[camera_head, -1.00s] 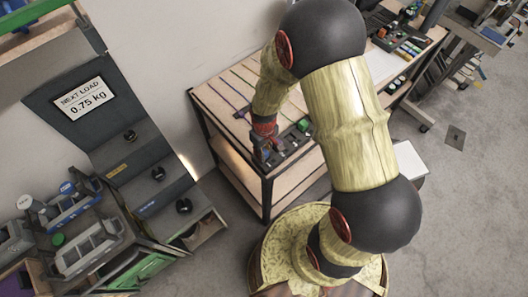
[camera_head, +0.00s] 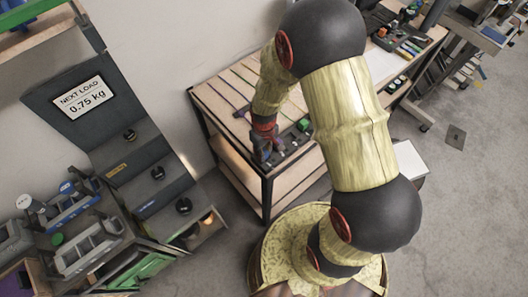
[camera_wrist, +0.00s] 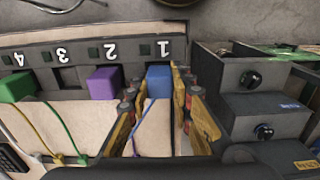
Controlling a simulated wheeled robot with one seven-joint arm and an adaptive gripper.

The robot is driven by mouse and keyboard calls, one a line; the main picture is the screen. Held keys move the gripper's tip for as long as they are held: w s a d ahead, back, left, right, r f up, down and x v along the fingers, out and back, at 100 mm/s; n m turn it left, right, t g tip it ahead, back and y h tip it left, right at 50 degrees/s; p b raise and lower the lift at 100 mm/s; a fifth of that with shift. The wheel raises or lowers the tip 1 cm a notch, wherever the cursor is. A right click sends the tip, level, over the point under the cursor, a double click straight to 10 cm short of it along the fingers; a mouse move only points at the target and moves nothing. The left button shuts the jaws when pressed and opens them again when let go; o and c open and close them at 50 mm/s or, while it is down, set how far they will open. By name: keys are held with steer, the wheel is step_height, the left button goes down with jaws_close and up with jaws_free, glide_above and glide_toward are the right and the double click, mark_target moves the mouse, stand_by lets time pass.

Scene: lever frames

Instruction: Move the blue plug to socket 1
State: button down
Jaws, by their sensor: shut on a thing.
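The blue plug (camera_wrist: 159,82) is between the fingers of my gripper (camera_wrist: 155,88) in the wrist view, and the gripper is shut on it. The plug is in line with the upside-down label 1 on the dark socket strip (camera_wrist: 68,55), at the place of socket 1. I cannot tell how deep it sits. A blue cord runs from it toward the camera. A purple plug (camera_wrist: 104,83) is at label 2 and a green plug (camera_wrist: 17,87) is at label 4. The place at label 3 looks dark and empty. My gripper is small in the head view (camera_head: 264,158).
The strip lies on a wooden bench (camera_head: 232,95) with cords across it. A grey panel (camera_head: 60,80) reads "NEXT LOAD 0.75 kg" at the left.

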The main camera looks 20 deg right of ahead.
steer(key=c, duration=1.5)
jaws_free()
steer(key=shift+o, duration=0.2)
steer(key=o, duration=0.4)
steer(key=shift+r+p, duration=2.35)
steer(key=shift+r, duration=1.2)
